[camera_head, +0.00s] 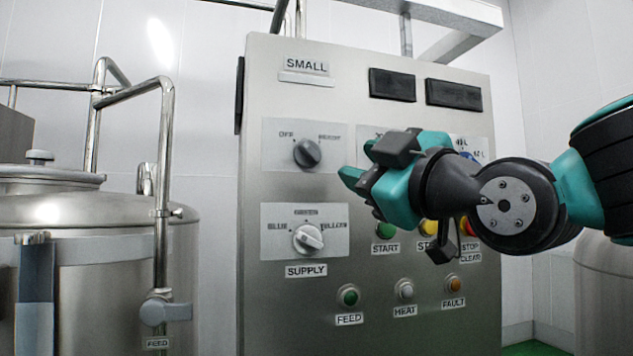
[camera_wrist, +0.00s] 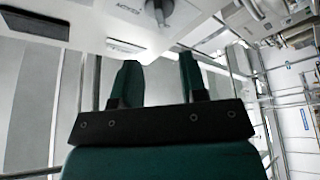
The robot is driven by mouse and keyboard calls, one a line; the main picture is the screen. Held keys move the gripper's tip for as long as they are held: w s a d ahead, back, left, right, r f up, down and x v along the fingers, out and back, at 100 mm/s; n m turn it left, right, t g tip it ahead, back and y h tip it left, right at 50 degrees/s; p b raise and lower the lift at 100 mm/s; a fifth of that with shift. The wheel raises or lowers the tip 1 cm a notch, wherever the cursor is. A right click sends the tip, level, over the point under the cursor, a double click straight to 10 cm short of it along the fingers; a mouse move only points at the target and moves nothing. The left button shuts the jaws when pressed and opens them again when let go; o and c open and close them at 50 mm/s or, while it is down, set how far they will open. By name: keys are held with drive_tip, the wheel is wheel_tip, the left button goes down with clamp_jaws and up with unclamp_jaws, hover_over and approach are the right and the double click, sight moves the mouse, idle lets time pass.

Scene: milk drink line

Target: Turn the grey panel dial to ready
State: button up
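The grey panel dial (camera_head: 307,152) sits on a light plate at the upper left of the steel panel, with OFF printed at its upper left and a partly blurred label at its upper right. I cannot tell exactly where its pointer aims. My gripper (camera_head: 358,162) is just right of the dial, in front of the panel and apart from it. In the wrist view my gripper (camera_wrist: 160,80) has its two teal fingers spread with nothing between them. A grey knob (camera_wrist: 158,10), apparently the dial, shows at the top edge beyond the fingertips.
A white supply selector (camera_head: 308,238) is below the dial. A green START button (camera_head: 386,230) and other buttons are beneath my gripper, partly hidden by my arm. Indicator lamps (camera_head: 348,296) line the lower panel. A steel tank (camera_head: 90,215) with pipes (camera_head: 165,130) stands left.

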sight(314, 154)
drive_tip(key=p+x, duration=0.5)
drive_tip(key=x, duration=0.5)
drive_tip(key=shift+w+a+r, duration=0.1)
drive_tip(key=shift+r, duration=0.1)
drive_tip(key=shift+w+a, duration=0.4)
drive_tip(key=shift+w, duration=0.2)
drive_tip(key=shift+c, duration=0.4)
clamp_jaws()
